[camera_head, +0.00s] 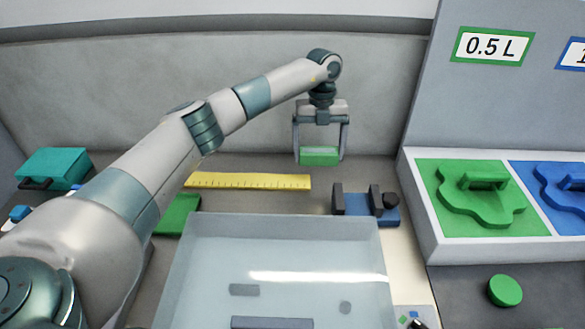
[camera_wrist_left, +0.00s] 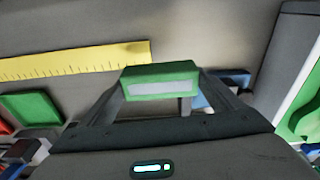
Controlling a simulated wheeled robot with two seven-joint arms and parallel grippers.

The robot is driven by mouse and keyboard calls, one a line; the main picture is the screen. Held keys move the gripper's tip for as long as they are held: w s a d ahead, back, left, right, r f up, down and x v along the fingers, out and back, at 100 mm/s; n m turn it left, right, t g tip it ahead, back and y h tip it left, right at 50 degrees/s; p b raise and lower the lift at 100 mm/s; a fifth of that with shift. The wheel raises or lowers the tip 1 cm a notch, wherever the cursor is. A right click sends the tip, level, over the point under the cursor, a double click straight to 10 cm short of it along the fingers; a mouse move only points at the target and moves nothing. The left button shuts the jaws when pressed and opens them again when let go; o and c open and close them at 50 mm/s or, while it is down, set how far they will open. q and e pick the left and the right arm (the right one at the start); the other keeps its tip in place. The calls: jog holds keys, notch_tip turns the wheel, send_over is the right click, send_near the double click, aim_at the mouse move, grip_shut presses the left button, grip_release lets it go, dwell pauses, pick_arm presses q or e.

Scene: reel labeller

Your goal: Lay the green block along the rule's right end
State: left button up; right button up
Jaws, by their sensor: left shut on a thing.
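The yellow rule (camera_head: 250,181) lies flat on the bench, and it also shows in the left wrist view (camera_wrist_left: 75,62). My left gripper (camera_head: 320,150) is shut on a green block (camera_head: 319,160) with a pale upper face. It holds the block just right of the rule's right end, seemingly above the bench. In the left wrist view the held block (camera_wrist_left: 160,82) spans between the fingers, near the rule's right end. A second green block (camera_head: 178,214) lies below the rule's left end. My right gripper is not in view.
A translucent tray (camera_head: 280,225) stands in front of the rule. A blue fixture with dark uprights (camera_head: 388,212) is right of the rule. A teal box (camera_head: 55,165) sits far left. A panel with green (camera_head: 450,225) and blue shaped pieces stands right, with a green disc (camera_head: 504,290) below.

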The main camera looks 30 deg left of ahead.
pick_arm(q)
jog(key=p, duration=0.3)
send_over(292, 182)
jog(key=f, duration=0.4)
jog(key=shift+w+d, duration=0.1)
jog(key=shift+w, duration=0.3)
jog(key=shift+a+f, duration=0.15)
jog(key=shift+a, duration=0.05)
jog(key=shift+s+f+p, duration=0.1)
jog(key=shift+f+p, duration=0.65)
jog(key=shift+f, duration=1.3)
jog(key=shift+f, duration=0.15)
